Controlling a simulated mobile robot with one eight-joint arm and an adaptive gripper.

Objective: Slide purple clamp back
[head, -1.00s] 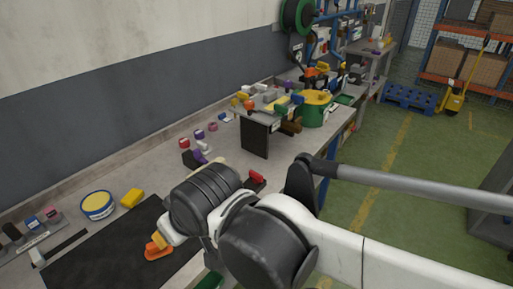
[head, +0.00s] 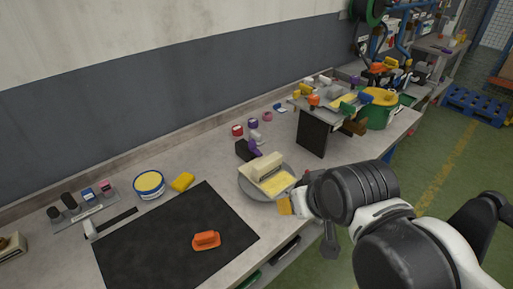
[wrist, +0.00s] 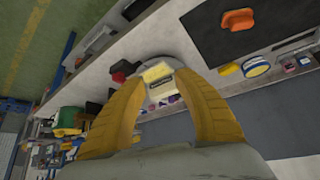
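The purple clamp (head: 254,147) is small in the head view, on the bench behind a round grey turntable (head: 246,190), beside a dark block. A cream block (head: 262,166) and a yellow piece (head: 276,183) sit on the turntable. My gripper (head: 285,206) is at the turntable's front right edge in the head view. In the wrist view my gripper (wrist: 162,78) shows two yellow fingers spread apart with nothing held. The turntable's pieces show beyond the gap. A small purple patch (wrist: 173,98) there may be the clamp.
An orange handled tool (head: 206,240) lies on a black mat (head: 150,255). A yellow-topped tub (head: 150,184) and a yellow sponge-like block (head: 183,182) stand behind it. A raised shelf (head: 312,133) with several coloured items stands to the right.

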